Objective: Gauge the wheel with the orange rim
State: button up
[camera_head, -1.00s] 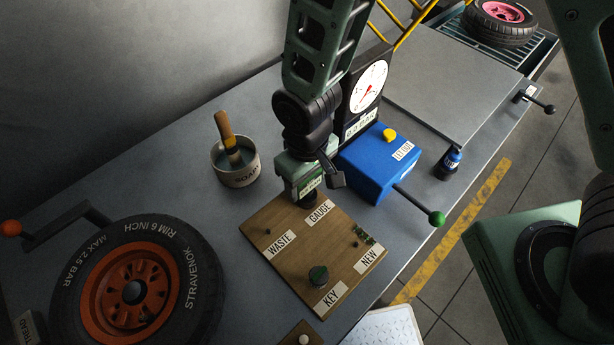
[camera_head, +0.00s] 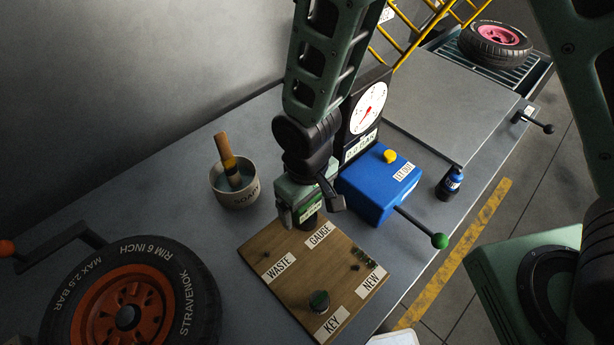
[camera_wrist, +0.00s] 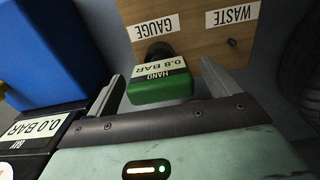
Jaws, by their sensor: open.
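The wheel with the orange rim (camera_head: 128,312) lies flat at the left of the bench, its tyre marked "RIM 6 INCH" and "MAX 2.5 BAR". A green hand gauge (camera_wrist: 161,84), reading "0.8 BAR", stands at the GAUGE label of the wooden board (camera_head: 290,262). My gripper (camera_wrist: 166,88) is open, its two fingers on either side of the hand gauge with visible gaps. In the head view my gripper (camera_head: 306,212) is over the board's far end and largely hides the gauge.
A blue box (camera_head: 378,185) with a green-tipped lever and a dial (camera_head: 367,108) stand right of my gripper. A soap pot (camera_head: 236,187) with a brush is to the left. A pink-rimmed wheel (camera_head: 495,38) lies on the far grating.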

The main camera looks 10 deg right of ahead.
notch_tip(320, 180, up, 17)
jog(key=b, duration=0.2)
jog(key=shift+b, duration=0.35)
jog(key=shift+f, duration=0.1)
